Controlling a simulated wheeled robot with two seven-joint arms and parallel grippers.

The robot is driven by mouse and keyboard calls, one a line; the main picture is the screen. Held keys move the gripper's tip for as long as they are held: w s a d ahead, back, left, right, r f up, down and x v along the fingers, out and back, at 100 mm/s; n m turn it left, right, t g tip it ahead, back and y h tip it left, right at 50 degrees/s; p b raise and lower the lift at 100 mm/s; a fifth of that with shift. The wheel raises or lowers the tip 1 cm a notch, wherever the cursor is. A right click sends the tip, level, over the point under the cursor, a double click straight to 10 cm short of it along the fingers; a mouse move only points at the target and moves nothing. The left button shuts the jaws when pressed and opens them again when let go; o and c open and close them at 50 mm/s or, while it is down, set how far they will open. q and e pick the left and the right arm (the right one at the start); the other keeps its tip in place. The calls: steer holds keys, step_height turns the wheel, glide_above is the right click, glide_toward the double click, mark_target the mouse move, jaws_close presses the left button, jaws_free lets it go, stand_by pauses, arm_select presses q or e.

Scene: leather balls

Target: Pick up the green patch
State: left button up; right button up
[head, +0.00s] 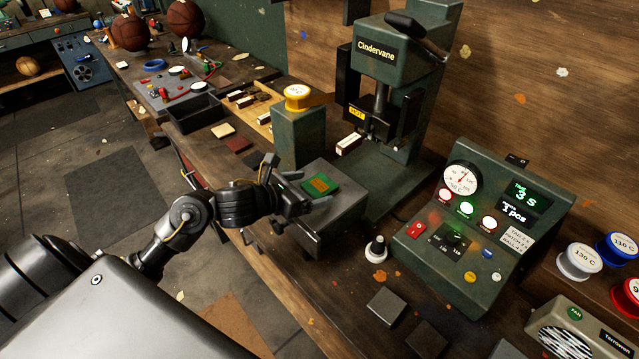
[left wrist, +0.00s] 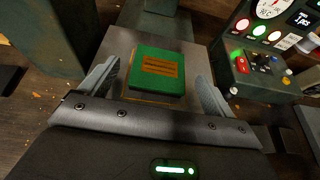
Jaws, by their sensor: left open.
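The green patch (head: 320,184) is a small flat green square with an orange printed area. It lies on the grey metal block (head: 345,209) in front of the Cindervane press. In the left wrist view the patch (left wrist: 157,71) lies flat between my two fingers, with a gap on each side. My left gripper (head: 298,184) is open and empty, close to the near side of the patch. Its two fingers also show in the left wrist view (left wrist: 156,88). My right gripper is not in view.
A green post (head: 298,135) with a yellow-topped spool stands behind the block. The press (head: 405,100) rises beyond it. A control box (head: 480,235) with lit lamps stands to the right. Leather squares (head: 238,144) lie left.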

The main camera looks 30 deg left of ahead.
arm_select(q)
steer(key=shift+x, duration=0.8)
steer(key=shift+c, duration=0.3)
steer(key=c, duration=1)
